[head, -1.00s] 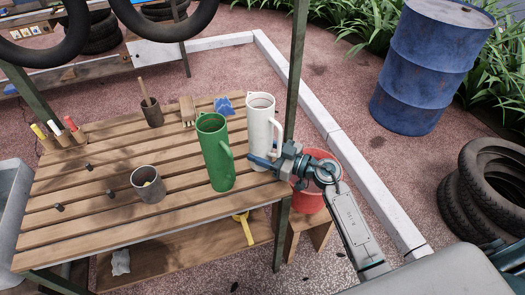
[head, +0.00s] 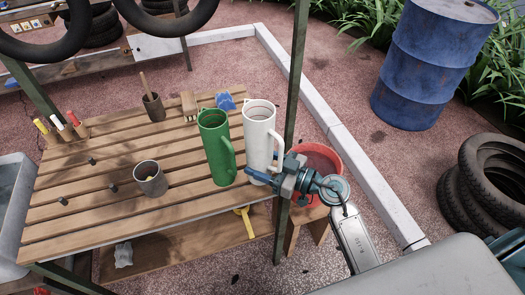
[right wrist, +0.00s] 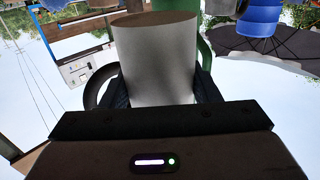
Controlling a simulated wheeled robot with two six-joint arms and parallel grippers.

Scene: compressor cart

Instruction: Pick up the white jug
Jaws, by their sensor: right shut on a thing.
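The white jug (head: 259,132) is upright near the right end of the slatted wooden table (head: 95,215). My right gripper (head: 263,177) is shut on it low down, coming from the front right. In the right wrist view the jug (right wrist: 157,65) stands between the two fingers, and one flat round end of it shows. It appears clear of the slats, but the gripper hides part of its base in the head view. The green jug (head: 215,150) stands close on its left, with its handle near the white jug. My left gripper is not in view.
A dark green post (head: 294,90) rises just right of the white jug. A red bucket (head: 322,163) is behind my right gripper. A grey cup (head: 149,180), a brush (head: 189,105) and a blue cloth (head: 225,101) are on the table. A blue barrel (head: 430,65) stands farther right.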

